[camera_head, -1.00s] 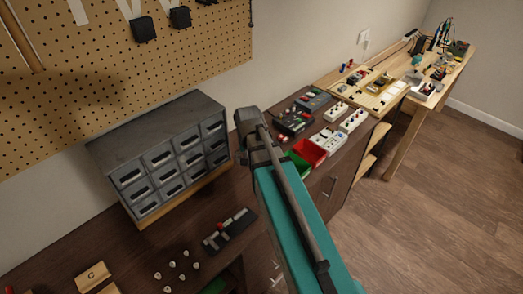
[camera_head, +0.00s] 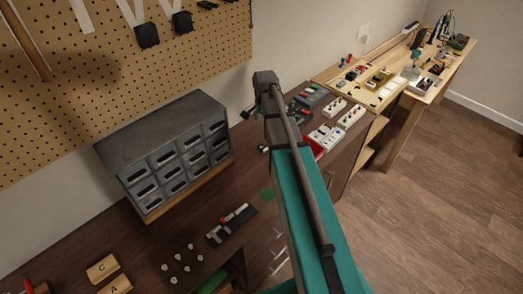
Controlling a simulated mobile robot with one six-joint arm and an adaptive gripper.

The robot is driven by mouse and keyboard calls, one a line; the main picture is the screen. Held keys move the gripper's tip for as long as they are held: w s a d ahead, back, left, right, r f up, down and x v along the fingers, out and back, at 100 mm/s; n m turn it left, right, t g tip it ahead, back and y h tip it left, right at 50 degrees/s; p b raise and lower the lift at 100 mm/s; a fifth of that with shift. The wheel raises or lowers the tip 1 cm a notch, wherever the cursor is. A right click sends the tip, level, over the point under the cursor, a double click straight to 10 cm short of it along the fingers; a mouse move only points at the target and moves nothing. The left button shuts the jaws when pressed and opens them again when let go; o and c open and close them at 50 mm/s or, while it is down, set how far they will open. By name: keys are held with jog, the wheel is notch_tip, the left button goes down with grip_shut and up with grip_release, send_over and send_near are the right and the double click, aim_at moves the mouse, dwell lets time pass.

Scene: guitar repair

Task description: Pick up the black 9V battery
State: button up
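I cannot make out a black 9V battery in this view; it may be too small or hidden. My teal arm reaches up from the bottom edge across the dark workbench (camera_head: 150,226) and ends in a dark grey joint. My gripper's fingers cannot be made out. The arm covers part of the bench top and part of a red bin (camera_head: 316,147). Black and grey devices (camera_head: 312,96) lie just right of the arm's dark joint, too small to identify.
A grey drawer cabinet (camera_head: 165,130) stands left of the arm. In front lie a dark tool holder (camera_head: 232,226), several small knobs (camera_head: 178,256) and wooden blocks (camera_head: 103,268). White boxes (camera_head: 326,136) sit right of the arm. A light wooden bench (camera_head: 398,98) extends beyond.

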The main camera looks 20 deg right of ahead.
jog(key=shift+f, duration=0.15)
jog(key=b, duration=0.9)
send_over(264, 148)
notch_tip(264, 148, down, 8)
jog(key=shift+s+f, duration=0.1)
jog(key=shift+f, duration=0.05)
jog(key=shift+a+f+b, duration=0.1)
jog(key=shift+f+b, duration=2.3)
jog(key=shift+f, duration=0.2)
jog(key=c, duration=1)
jog(key=shift+o, duration=0.2)
jog(key=shift+r, duration=0.25)
